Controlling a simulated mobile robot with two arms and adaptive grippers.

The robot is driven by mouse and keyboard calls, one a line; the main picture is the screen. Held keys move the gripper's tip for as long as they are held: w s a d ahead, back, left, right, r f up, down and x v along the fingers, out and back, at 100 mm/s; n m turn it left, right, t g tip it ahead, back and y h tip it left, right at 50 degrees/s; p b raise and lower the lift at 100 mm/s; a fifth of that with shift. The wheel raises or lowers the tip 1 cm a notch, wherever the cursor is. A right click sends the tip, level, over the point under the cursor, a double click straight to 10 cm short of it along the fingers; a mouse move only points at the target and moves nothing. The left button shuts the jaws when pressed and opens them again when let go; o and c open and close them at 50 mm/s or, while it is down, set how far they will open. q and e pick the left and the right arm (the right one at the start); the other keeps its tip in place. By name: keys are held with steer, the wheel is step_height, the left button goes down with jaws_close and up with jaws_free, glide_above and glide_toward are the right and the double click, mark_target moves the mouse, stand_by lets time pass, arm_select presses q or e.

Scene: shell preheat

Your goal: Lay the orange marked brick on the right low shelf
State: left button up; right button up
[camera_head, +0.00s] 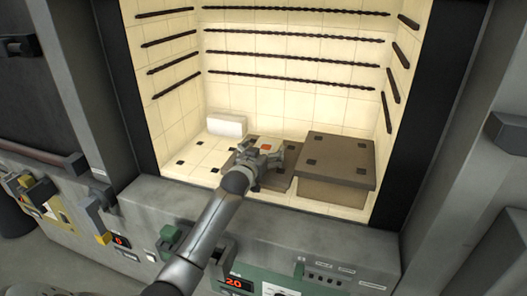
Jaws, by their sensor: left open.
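The low shelf lies left of a taller brown shelf (340,148) with dark square marks. My right gripper is not in view.
A plain white brick (227,125) lies at the back left of the tiled chamber floor. Dark heating rods (290,57) line the walls. The chamber's front sill and a control panel (290,272) lie below my arm. The top of the taller shelf is clear.

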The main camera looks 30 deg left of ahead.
arm_select(q)
steer(key=shift+r, duration=0.15)
steer(key=shift+s, duration=0.2)
steer(key=shift+s+d, duration=0.1)
steer(key=shift+s, duration=0.2)
steer(key=b+v, duration=0.2)
steer(key=v, duration=0.9)
